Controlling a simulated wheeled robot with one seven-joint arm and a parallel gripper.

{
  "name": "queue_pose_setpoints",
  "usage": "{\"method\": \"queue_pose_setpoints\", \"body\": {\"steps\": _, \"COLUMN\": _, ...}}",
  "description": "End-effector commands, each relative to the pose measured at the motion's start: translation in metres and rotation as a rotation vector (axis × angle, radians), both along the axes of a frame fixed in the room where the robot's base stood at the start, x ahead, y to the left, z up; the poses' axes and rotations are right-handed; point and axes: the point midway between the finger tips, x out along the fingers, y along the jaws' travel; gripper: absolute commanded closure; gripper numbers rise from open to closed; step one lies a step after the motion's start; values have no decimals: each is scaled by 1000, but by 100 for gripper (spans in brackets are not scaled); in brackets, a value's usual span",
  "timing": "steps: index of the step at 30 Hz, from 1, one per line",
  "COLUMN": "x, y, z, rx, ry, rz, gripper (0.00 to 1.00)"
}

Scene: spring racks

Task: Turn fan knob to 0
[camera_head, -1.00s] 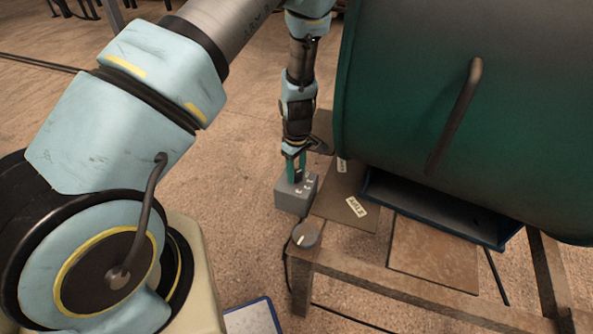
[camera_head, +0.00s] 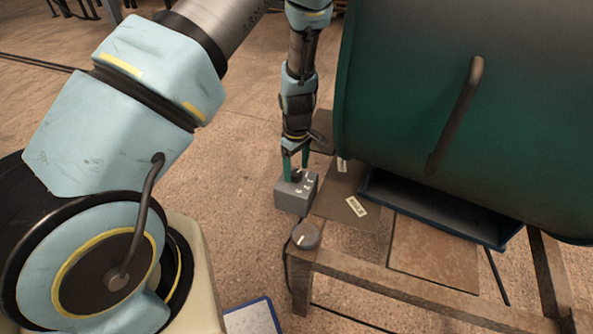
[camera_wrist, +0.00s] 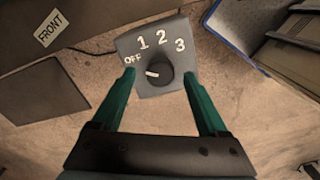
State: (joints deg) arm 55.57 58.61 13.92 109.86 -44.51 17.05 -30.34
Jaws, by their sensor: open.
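The fan knob (camera_wrist: 160,74) is a dark round dial on a grey box (camera_wrist: 150,45) marked OFF, 1, 2 and 3. In the wrist view its pale pointer line is on the left side of the dial, toward OFF. My gripper (camera_wrist: 160,78) is open, with one green finger on each side of the dial and a gap to it on both sides. In the head view my gripper (camera_head: 296,172) is just above the grey box (camera_head: 294,196), and the fingers hide part of the knob.
A large green drum (camera_head: 440,110) stands to the right above a blue-edged tray (camera_head: 435,212). Flat panels with labels lie beside the box. Open floor is to the left.

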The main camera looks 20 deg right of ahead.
Motion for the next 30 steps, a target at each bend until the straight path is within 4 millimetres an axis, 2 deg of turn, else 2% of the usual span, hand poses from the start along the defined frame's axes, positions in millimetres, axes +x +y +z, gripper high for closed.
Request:
{"method": "queue_pose_setpoints", "body": {"steps": 9, "x": 0, "y": -1, "z": 62, "rx": -4, "ry": -4, "rz": -1, "gripper": 23}}
{"method": "queue_pose_setpoints", "body": {"steps": 13, "x": 0, "y": -1, "z": 81, "rx": -3, "ry": -4, "rz": 0, "gripper": 23}}
{"method": "queue_pose_setpoints", "body": {"steps": 19, "x": 0, "y": 0, "z": 93, "rx": 0, "ry": -1, "rz": 0, "gripper": 23}}
{"method": "queue_pose_setpoints", "body": {"steps": 30, "x": 0, "y": 0, "z": 94, "rx": 0, "ry": -1, "rz": 1, "gripper": 23}}
